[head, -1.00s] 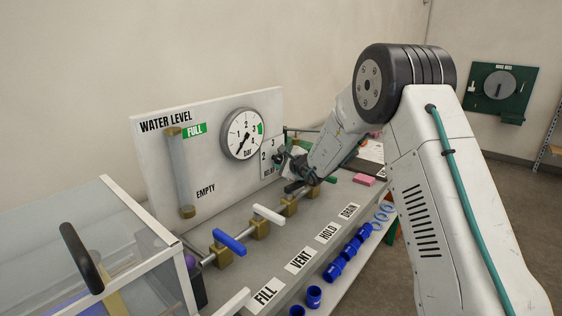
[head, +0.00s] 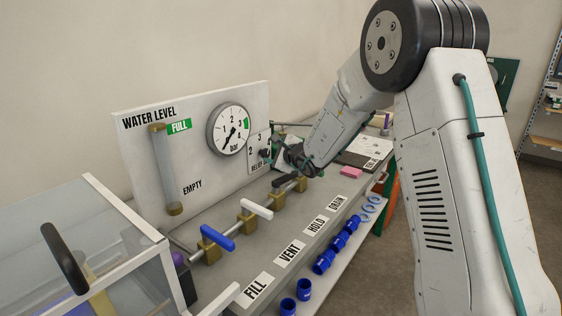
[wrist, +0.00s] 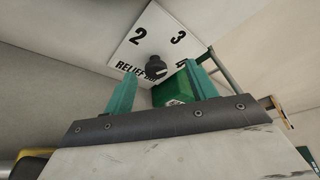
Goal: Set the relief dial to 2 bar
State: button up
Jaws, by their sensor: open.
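The relief dial is a black knob (wrist: 155,65) on a white plate (wrist: 148,38) marked 2, 3 and a partly hidden number, with "RELIEF" lettering below. Where the knob points is too small to read surely. In the head view the plate (head: 251,143) stands right of the pressure gauge, partly covered by my gripper (head: 284,153). In the wrist view my gripper (wrist: 162,82) has its two green fingers spread wide. The knob shows between and beyond the fingertips. Nothing is held, and I see no contact with the knob.
Lever valves with blue (head: 217,237) and white (head: 257,209) handles line the bench below the panel. A gauge (head: 229,130) is left of the dial. A green block (wrist: 172,88) shows behind the fingers. A clear-walled box (head: 95,235) stands at front left.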

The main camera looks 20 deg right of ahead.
jog(key=s, duration=0.9)
jog(key=shift+s+a+r, duration=0.1)
jog(key=shift+s+r, duration=0.3)
jog(key=w+d+m+g+y, duration=0.1)
jog(key=w+m+y, duration=0.25)
jog(key=w, duration=0.25)
jog(key=m+g+y, duration=0.2)
jog(key=m+g, duration=0.2)
jog(key=m, duration=0.3)
send_near(268, 153)
jog(key=a, duration=0.1)
jog(key=x, duration=0.8)
jog(key=shift+w+f, duration=0.25)
jog(key=shift+w, duration=0.05)
jog(key=c, duration=1)
